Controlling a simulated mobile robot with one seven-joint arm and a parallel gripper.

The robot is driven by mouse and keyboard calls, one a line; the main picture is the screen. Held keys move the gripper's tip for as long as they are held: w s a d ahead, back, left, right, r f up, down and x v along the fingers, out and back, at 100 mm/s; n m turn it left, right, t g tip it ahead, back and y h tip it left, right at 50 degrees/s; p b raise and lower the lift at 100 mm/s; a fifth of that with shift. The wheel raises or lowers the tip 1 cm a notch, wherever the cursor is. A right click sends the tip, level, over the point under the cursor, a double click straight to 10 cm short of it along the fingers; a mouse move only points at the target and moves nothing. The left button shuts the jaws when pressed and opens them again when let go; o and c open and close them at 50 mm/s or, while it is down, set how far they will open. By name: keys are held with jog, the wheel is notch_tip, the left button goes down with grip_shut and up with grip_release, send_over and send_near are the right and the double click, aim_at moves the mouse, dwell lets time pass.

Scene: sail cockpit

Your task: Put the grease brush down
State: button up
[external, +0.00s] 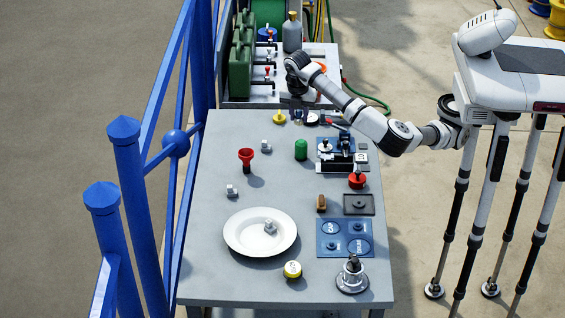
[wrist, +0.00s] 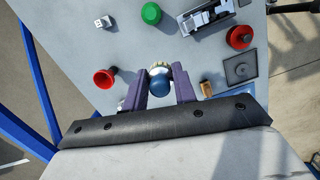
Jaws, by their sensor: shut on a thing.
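My gripper (external: 297,114) is raised over the far half of the grey table (external: 205,215) in the external view. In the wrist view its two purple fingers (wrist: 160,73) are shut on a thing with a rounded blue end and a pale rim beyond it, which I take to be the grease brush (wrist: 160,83). Its far end is hidden behind the blue part. It is apart from the tabletop, as far as I can tell. In the external view the held thing is too small to make out clearly.
A red funnel (external: 246,155), a green cap (external: 301,149), a white plate (external: 236,241) with a nut, a brown block (external: 321,202), a dark tray (external: 368,210) and a blue panel (external: 329,250) occupy the table. Blue railings (external: 130,180) stand at left. The near left tabletop is bare.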

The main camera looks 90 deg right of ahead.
jog(key=w+d+n+t+p, duration=0.15)
jog(key=w+d+n, duration=0.35)
jog(key=d, duration=0.5)
jog(key=w+d+n+p, duration=0.2)
jog(key=d+n, duration=0.4)
jog(key=d, duration=0.4)
jog(key=p, duration=0.4)
send_near(277, 135)
jog(key=shift+y, duration=0.3)
jog(key=f, duration=0.3)
jog(key=d+f, duration=0.1)
jog(key=f, duration=0.2)
jog(key=shift+w+d, duration=0.15)
jog(key=shift+w, duration=0.05)
jog(key=shift+b, duration=0.35)
jog(key=o, duration=0.5)
jog(key=shift+f, duration=0.15)
jog(key=o, duration=0.5)
jog(key=shift+c, duration=0.2)
notch_tip(277, 135, up, 12)
jog(key=s+a+b, duration=0.1)
jog(key=b, duration=0.1)
jog(key=shift+s+a, duration=0.15)
